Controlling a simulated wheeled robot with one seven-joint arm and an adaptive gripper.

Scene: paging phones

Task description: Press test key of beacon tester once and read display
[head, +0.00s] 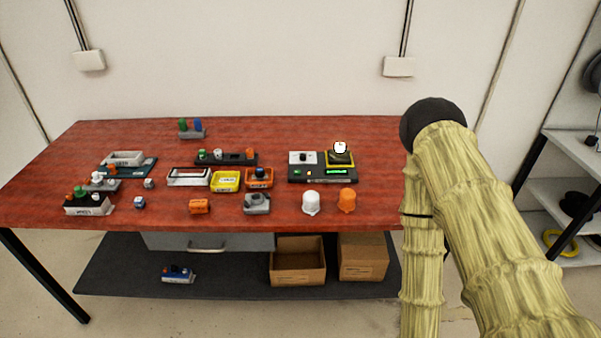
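What looks like the beacon tester (322,177) is a dark box at the right of the red table in the head view. A white panel with a dark knob (302,157) is at its back left. A yellow-framed socket (340,160) is at its back right, with a small white beacon (340,147) on it. A green lit display (337,171) is below the socket; its text is too small to read. A small green spot (297,173), possibly the test key, is at the front left. My arm rises at the right, clear of the tester; my gripper is out of view.
A white dome (311,202) and an orange dome (347,200) stand in front of the tester. The table (375,155) is bare between tester and arm.

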